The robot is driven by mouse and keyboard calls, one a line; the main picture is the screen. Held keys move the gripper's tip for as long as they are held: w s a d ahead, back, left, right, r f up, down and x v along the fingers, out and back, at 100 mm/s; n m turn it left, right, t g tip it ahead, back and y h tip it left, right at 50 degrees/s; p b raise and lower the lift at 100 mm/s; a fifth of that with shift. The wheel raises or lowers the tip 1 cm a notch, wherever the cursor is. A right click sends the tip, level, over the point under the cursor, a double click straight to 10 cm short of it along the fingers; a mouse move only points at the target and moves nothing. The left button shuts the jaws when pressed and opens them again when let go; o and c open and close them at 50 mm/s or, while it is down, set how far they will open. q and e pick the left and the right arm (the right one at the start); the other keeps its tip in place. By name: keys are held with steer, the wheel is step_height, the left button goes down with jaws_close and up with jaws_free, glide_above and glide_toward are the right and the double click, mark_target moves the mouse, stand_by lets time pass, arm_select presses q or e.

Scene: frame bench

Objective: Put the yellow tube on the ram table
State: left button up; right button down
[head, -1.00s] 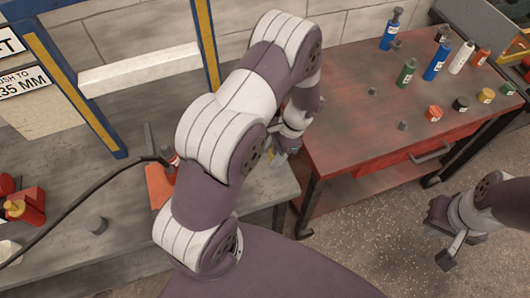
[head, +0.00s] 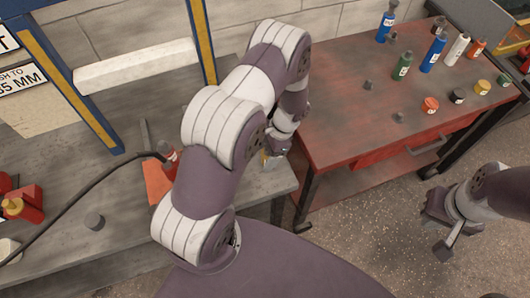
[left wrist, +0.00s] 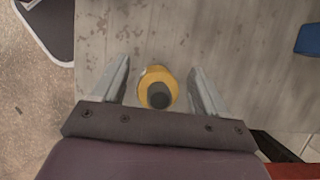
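The yellow tube (left wrist: 157,80) with a dark cap stands on the grey bench top in the left wrist view, seen nearly from above. My left gripper (left wrist: 160,88) is open, with one finger on each side of the tube and a small gap at both sides. In the head view my left gripper (head: 271,153) is low over the bench's right end, and only a bit of yellow shows there. My right gripper (head: 440,236) hangs over the floor at the right, apart from everything; its finger opening is unclear. I cannot tell which part is the ram table.
A blue and yellow frame (head: 68,85) with a pale crossbar (head: 135,70) stands on the grey bench (head: 125,190). A black hose, an orange-red piece (head: 157,182) and red items (head: 22,204) lie left. A red cart (head: 345,130) with several bottles stands right.

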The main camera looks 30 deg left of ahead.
arm_select(q)
steer(key=shift+r, duration=0.3)
steer(key=v, duration=1.2)
steer(key=s+d+r+n+t+h, duration=0.2)
steer(key=s+r+n+t, duration=0.2)
steer(key=s+r+n, duration=0.4)
steer(key=s+r, duration=0.3)
steer(key=s, duration=0.1)
steer(key=shift+d+t+h, duration=0.4)
steer(key=shift+f, duration=0.1)
